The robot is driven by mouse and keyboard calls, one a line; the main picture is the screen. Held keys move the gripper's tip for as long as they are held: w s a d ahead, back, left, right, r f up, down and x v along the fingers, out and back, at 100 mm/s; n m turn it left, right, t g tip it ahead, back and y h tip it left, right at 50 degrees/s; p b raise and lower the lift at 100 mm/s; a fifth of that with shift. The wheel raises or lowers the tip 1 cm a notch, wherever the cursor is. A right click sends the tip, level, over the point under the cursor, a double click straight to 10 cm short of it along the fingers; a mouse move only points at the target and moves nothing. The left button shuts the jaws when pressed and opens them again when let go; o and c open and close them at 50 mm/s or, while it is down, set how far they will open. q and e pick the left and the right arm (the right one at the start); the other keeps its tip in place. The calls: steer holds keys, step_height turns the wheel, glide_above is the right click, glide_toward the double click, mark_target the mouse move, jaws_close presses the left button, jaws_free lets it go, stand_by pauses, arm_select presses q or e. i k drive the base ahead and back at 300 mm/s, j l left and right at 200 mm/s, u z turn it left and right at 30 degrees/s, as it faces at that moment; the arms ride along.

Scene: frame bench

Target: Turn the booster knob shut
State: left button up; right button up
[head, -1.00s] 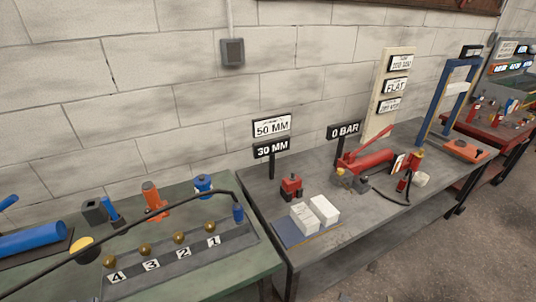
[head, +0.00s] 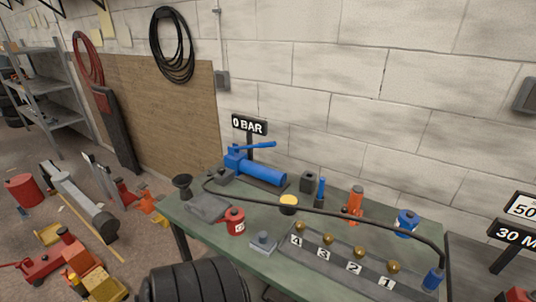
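No knob is labelled as the booster's, so I cannot tell which one it is. A blue hand pump (head: 262,174) lies at the back left of the green bench, with a black sign (head: 250,125) behind it reading "0 BAR". A dark manifold bar (head: 345,283) runs along the bench's front right. Several round brass knobs stand on it, above number plates; the one by plate 4 (head: 300,227) is leftmost and the one by plate 1 (head: 393,267) rightmost. Whether they are open or shut cannot be told. Neither of my grippers is in view.
A black hose (head: 330,213) arcs across the bench to a blue coupling (head: 432,279). A red can (head: 236,222), an orange cylinder (head: 355,205) and a blue cylinder (head: 406,222) stand on the bench. A tyre (head: 195,284) stands in front; loose equipment clutters the floor at left.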

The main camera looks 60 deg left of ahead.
mark_target(220, 170)
steer(key=k+j+u, duration=0.15)
steer(key=u, duration=1.9)
steer(key=j, duration=0.15)
steer(key=i+z, duration=0.05)
